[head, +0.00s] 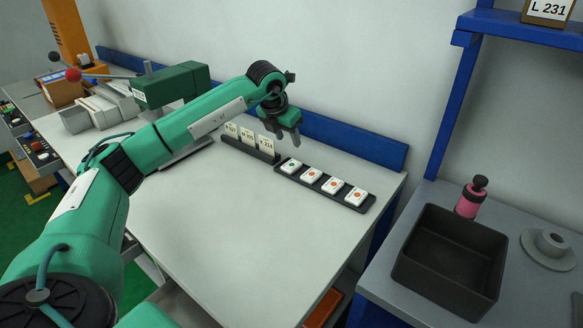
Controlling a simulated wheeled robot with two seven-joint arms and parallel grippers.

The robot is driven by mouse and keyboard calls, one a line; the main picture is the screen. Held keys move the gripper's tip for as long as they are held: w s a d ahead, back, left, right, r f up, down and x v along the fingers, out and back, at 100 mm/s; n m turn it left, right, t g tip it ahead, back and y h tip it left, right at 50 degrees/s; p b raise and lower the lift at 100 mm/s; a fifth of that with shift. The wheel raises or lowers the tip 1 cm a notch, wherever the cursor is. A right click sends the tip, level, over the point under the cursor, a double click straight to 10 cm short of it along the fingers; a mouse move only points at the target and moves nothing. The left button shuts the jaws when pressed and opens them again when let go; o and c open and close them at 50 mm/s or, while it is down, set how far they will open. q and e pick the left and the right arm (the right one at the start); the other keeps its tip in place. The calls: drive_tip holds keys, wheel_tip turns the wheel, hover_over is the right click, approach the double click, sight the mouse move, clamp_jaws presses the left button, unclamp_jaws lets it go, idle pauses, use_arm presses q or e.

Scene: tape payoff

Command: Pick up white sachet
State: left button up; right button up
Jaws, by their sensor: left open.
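Several white sachets lie in a row in a dark tray (369,205) on the table. The leftmost sachet (291,166) has a small green mark. The others, such as the second sachet (312,175), the third sachet (333,186) and the rightmost sachet (356,196), have orange marks. My left gripper (290,143) points down, open and empty, above and just behind the leftmost sachet. It looks apart from the sachets, though the exact height is hard to tell. My right gripper is not in view.
A dark holder (235,147) with upright labelled cards stands left of the tray. A blue rail (360,143) runs along the table's back edge. A black bin (450,258) and a pink bottle (470,198) stand on the right-hand bench. The front of the table (240,235) is clear.

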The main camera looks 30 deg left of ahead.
sight(295, 162)
use_arm(q)
drive_tip(key=x, duration=0.4)
drive_tip(key=shift+f, duration=0.15)
drive_tip(key=shift+s+p+x, duration=0.15)
drive_tip(key=shift+p+x, duration=0.05)
drive_tip(key=shift+x, duration=1.1)
drive_tip(key=shift+s+p+x, duration=0.15)
drive_tip(key=shift+x, duration=1.2)
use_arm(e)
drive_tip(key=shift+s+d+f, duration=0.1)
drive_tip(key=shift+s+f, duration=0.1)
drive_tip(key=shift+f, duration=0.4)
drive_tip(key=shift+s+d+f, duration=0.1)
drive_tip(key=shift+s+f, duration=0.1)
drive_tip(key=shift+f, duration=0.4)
use_arm(q)
drive_tip(key=shift+d+f, duration=0.1)
drive_tip(key=shift+f, duration=0.1)
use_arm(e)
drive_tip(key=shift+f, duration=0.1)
use_arm(q)
drive_tip(key=c, duration=0.6)
